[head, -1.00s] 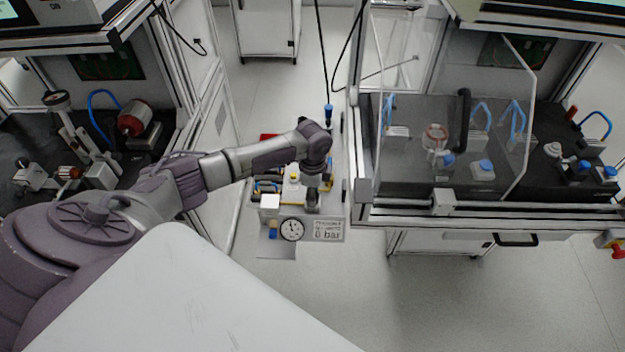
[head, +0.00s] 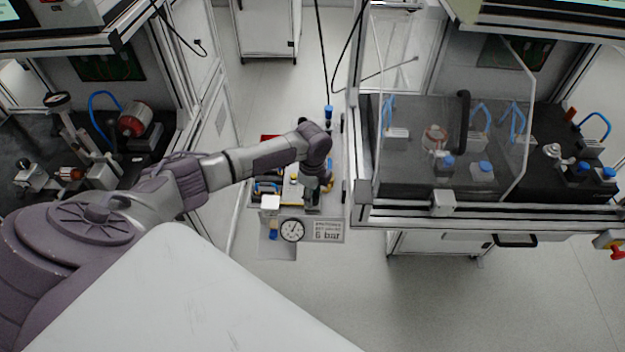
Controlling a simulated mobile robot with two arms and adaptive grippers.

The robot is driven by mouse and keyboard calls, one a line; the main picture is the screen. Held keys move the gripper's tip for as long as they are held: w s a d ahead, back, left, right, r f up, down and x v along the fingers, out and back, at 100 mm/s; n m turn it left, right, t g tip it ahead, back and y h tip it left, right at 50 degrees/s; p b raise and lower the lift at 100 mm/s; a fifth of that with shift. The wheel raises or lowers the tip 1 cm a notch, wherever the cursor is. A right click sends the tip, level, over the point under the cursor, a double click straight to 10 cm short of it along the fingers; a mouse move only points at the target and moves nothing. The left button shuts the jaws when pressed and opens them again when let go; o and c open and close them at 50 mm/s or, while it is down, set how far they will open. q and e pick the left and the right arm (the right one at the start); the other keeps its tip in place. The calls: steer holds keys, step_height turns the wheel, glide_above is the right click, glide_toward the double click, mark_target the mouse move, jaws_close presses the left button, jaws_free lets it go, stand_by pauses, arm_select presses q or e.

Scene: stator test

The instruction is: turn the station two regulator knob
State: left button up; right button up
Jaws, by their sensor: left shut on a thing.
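The station unit between the two benches carries a round white pressure gauge (head: 292,230) and a sign (head: 327,230) whose large line reads 6 bar. My left arm reaches in from the left, and its gripper (head: 313,197) points down over the unit, just behind the sign. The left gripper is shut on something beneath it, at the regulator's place. The regulator knob itself is hidden by the gripper and wrist. The gauge's dark needle is too small to read surely. My right gripper is not in view.
A white block (head: 270,203) and a yellow-topped part (head: 293,178) stand close left of the gripper. A blue-topped part (head: 328,115) stands behind. The right bench with its clear guard (head: 450,130) is close on the right. The floor in front is free.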

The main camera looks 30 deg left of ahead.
arm_select(q)
steer(key=o, duration=1.1)
steer(key=shift+o, duration=0.2)
step_height(320, 180, up, 12)
